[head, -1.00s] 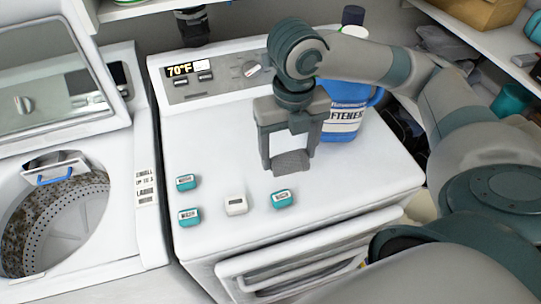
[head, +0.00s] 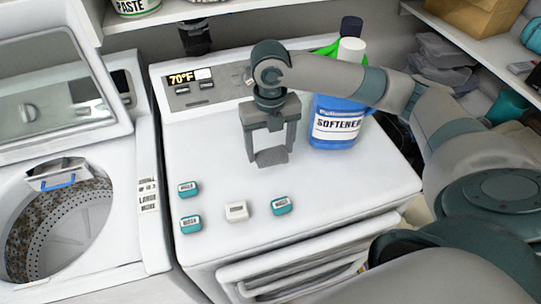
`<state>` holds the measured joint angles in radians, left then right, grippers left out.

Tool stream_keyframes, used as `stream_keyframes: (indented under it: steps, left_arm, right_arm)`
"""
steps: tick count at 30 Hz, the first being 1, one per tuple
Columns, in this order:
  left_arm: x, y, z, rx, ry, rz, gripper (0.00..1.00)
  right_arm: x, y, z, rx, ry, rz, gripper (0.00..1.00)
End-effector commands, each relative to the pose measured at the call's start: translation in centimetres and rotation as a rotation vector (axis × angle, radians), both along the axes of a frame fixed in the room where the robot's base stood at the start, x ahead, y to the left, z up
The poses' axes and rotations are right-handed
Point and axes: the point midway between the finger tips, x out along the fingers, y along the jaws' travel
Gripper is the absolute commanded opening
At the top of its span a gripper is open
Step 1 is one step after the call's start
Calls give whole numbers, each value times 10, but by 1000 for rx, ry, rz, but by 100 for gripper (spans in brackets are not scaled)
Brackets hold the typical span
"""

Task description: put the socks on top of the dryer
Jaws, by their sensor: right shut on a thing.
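My right gripper (head: 270,158) is above the back middle of the white dryer (head: 330,187), fingers pointing down. It is shut on a small grey folded cloth (head: 272,156), which appears to be the socks. The cloth sits between the fingertips at or close to the dryer top; I cannot tell whether it touches. My left gripper is not in view.
Several small teal boxes (head: 281,205) and a white one (head: 236,210) lie on the dryer's front left. A blue softener bottle (head: 336,122) stands right of my gripper. The open washer (head: 150,200) is at left. A shelf (head: 470,48) is at upper right.

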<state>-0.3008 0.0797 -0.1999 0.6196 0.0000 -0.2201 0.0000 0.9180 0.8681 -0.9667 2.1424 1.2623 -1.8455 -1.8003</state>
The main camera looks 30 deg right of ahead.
Motion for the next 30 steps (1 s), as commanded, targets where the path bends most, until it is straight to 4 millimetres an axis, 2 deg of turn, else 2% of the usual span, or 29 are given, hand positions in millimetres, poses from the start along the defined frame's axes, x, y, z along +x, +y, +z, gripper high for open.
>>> stream_keyframes:
  steps: [5, 13, 26, 27, 29, 30]
  left_arm:
    - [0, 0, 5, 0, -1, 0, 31]
    - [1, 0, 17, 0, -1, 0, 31]
    - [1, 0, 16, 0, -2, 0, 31]
    - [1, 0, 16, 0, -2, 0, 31]
    - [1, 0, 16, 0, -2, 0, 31]
    - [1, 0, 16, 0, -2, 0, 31]
  right_arm:
    - [-1, 0, -8, 0, 4, -1, 47]
    - [-1, 0, -37, -1, 2, -1, 47]
    - [-1, 0, -42, 0, 0, 0, 47]
    - [-1, 0, -43, 0, 0, 0, 74]
    - [-1, 0, -42, 0, 0, 0, 88]
    - [-1, 0, -42, 0, 0, 0, 88]
